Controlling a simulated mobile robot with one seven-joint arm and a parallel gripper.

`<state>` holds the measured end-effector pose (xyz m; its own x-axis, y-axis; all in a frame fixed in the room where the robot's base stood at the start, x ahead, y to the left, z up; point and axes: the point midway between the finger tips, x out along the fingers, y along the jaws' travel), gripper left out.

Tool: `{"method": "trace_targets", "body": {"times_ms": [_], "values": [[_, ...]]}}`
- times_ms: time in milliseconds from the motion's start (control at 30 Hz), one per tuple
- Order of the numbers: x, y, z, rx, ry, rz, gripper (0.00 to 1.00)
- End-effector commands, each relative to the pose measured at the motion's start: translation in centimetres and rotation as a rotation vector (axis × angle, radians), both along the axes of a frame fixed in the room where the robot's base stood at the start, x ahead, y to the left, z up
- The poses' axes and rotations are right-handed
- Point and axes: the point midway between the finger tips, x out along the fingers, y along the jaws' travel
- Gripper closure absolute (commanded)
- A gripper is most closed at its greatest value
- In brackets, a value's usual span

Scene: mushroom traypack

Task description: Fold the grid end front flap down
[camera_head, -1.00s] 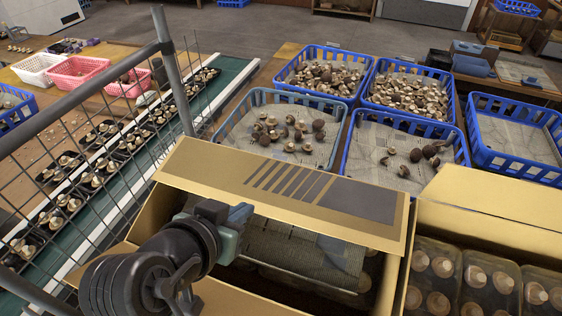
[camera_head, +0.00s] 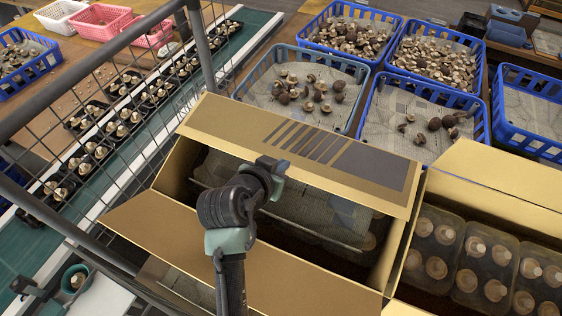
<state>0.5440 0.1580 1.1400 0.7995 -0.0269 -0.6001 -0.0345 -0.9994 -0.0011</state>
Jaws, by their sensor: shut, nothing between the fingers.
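An open cardboard carton (camera_head: 175,180) stands beside the wire grid. Its striped far flap (camera_head: 225,118) slopes up and outward along the back edge. A near flap (camera_head: 300,285) leans outward toward me, partly behind my arm. Inside, clear-covered packs (camera_head: 310,215) lie under the far flap, and the rest is dark. My gripper (camera_head: 276,172) is over the carton opening, just in front of the striped flap. It looks shut and empty. Its fingertips are small, and I cannot tell whether they touch anything.
The wire grid (camera_head: 110,115) and its post (camera_head: 203,60) stand close on the left. A second open carton (camera_head: 480,185) with mushroom packs (camera_head: 435,245) adjoins on the right. Blue crates (camera_head: 365,112) of mushrooms stand behind. A green conveyor (camera_head: 125,155) runs beyond the grid.

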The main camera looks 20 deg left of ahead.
Motion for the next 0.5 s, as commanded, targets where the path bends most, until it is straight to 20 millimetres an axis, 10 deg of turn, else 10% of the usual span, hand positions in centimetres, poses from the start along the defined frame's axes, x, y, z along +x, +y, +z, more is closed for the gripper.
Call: {"method": "trace_targets", "body": {"times_ms": [500], "values": [[0.02, -0.04, -1.04, -0.001, 0.001, 0.000, 1.00]]}}
